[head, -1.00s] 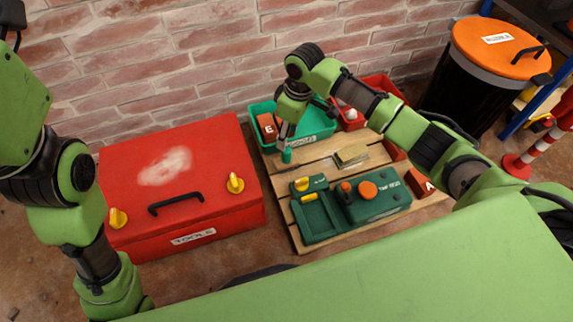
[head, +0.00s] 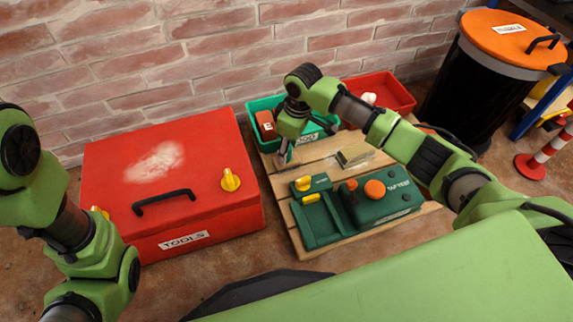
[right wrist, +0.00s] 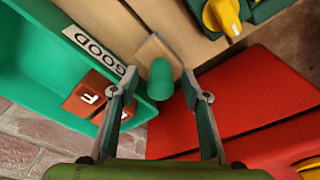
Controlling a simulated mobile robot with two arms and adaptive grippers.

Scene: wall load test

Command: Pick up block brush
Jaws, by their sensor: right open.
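What looks like the block brush, a pale block with a rounded green handle (right wrist: 160,80), lies at the edge of the wooden pallet in the right wrist view. My right gripper (right wrist: 160,110) is open, its fingers on either side of the handle with gaps visible. In the head view the right gripper (head: 283,160) points down at the pallet's left edge, between the red toolbox and the green bin, and mostly hides the brush. My left arm is at the left of the head view, its gripper out of the picture.
The red TOOLS box (head: 215,150) stands left of the pallet (head: 318,150). The green GOOD bin (head: 264,104) and a red bin (head: 400,95) stand behind. The green tester (head: 375,205) and a flat stack (head: 355,155) lie on the pallet. An orange-lidded barrel (head: 515,40) stands at right.

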